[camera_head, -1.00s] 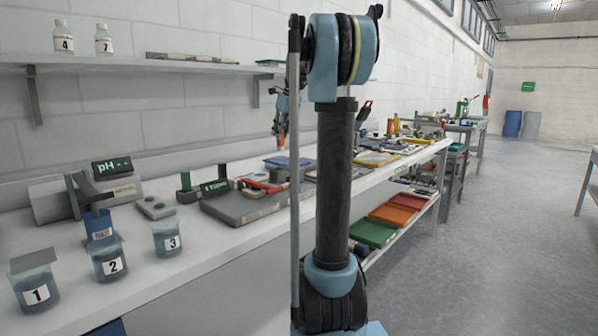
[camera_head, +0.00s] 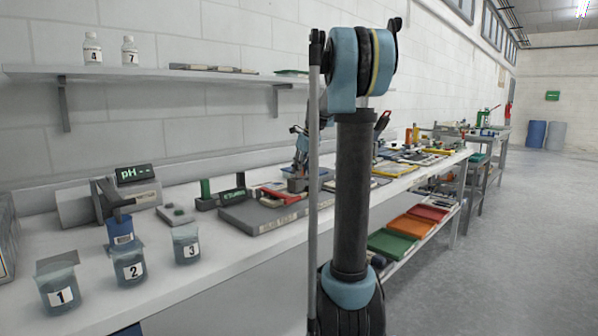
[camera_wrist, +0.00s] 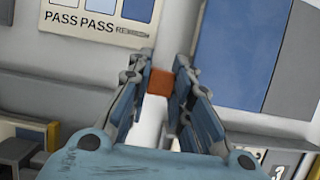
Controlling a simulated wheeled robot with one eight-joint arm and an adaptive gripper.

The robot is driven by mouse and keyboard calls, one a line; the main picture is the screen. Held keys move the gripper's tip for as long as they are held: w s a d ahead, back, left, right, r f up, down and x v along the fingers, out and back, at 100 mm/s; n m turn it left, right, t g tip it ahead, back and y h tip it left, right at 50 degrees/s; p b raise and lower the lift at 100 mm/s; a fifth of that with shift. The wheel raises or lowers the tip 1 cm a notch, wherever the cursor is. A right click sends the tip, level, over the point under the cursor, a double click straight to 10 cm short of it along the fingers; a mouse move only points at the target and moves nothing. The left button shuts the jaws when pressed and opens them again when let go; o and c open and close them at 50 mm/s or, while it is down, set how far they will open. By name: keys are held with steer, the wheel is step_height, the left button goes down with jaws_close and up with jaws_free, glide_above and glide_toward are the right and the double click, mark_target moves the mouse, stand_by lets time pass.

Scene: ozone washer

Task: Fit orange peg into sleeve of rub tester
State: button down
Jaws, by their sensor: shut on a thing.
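My gripper (camera_wrist: 161,72) is shut on the orange peg (camera_wrist: 160,81) in the wrist view. The peg's squarish orange face shows between the two fingers. In the head view, part of my arm hides the space around the gripper, and I cannot make out the peg. The rub tester (camera_head: 262,214) appears to be the grey flat base with a green display post and a red part (camera_head: 284,196) on top. My gripper is down near the red part. I cannot tell the sleeve apart, nor whether the peg touches it.
Numbered beakers (camera_head: 130,266) and a pH meter (camera_head: 134,174) stand on the bench at left. In the wrist view, a white PASS card (camera_wrist: 95,22) and a blue panel (camera_wrist: 237,45) lie below. Trays and tools crowd the bench to the right.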

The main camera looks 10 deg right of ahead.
steer(key=shift+f, duration=0.1)
steer(key=c, duration=1.5)
jaws_free()
steer(key=shift+o, duration=0.2)
steer(key=v, duration=1.1)
steer(key=shift+r, duration=0.25)
steer(key=shift+o, duration=0.5)
steer(key=v, duration=0.5)
steer(key=shift+s+r, duration=0.1)
steer(key=shift+s, duration=0.25)
steer(key=shift+w+x, duration=0.1)
steer(key=shift+x, duration=4.15)
steer(key=shift+w+x, duration=0.15)
steer(key=shift+x, duration=4.1)
